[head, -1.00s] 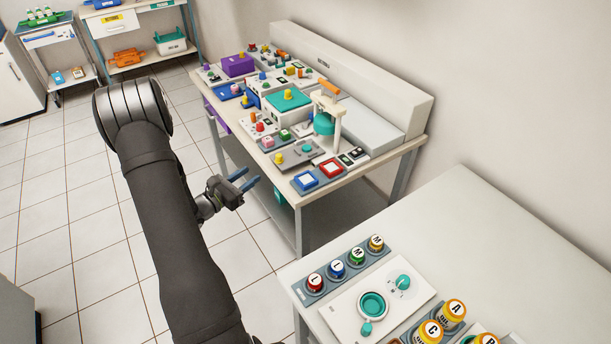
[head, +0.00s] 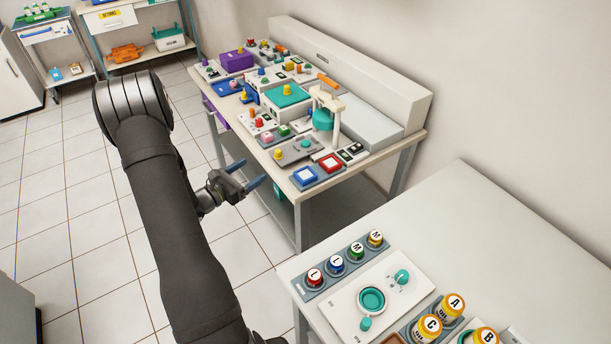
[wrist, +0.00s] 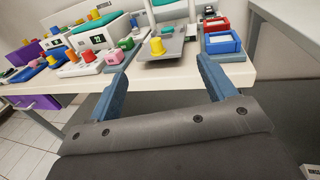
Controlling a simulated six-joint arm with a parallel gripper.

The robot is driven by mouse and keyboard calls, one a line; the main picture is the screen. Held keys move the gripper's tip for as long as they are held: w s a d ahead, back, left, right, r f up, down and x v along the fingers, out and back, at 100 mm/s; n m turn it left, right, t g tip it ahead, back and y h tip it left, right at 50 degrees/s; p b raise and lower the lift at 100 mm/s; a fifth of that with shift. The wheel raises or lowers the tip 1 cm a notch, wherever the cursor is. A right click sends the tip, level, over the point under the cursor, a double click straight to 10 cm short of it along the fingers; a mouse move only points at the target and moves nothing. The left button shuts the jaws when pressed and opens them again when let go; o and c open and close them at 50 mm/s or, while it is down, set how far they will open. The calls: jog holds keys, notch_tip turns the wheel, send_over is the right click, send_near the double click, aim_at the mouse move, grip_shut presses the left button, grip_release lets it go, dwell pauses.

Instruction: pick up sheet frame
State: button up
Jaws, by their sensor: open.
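I cannot tell which is called the sheet frame. In the wrist view the blue frame (wrist: 221,42) is just beyond the right fingertip, and the red one (wrist: 215,25) is behind it. My gripper (head: 254,171) is open and empty, in front of the table's near long edge. Its two blue fingers (wrist: 165,58) point towards the tabletop, apart from both frames.
A grey plate with a yellow knob (head: 278,154) lies left of the frames. A white stand with a teal part (head: 323,119) rises behind them. Several coloured blocks crowd the table (head: 309,208). A nearer table (head: 480,220) holds labelled jars.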

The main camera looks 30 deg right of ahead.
jog(key=s+d+r+m+g+y, duration=0.5)
jog(key=s+d+g+y, duration=0.5)
jog(key=s+d+g, duration=0.15)
jog(key=w+d+r+n+t+y, duration=0.25)
jog(key=d+r+t+y, duration=0.25)
jog(key=r+t+y, duration=0.45)
jog(key=g+h, duration=0.2)
send_over(308, 174)
jog(key=f, duration=1)
jog(key=shift+s+d, duration=0.25)
jog(key=shift+d, duration=0.05)
jog(key=shift+w+a+f, duration=0.15)
jog(key=shift+w+f, duration=0.05)
jog(key=shift+f, duration=1.15)
jog(key=shift+w+a+f, duration=0.15)
jog(key=shift+f, duration=1.2)
jog(key=c, duration=1.1)
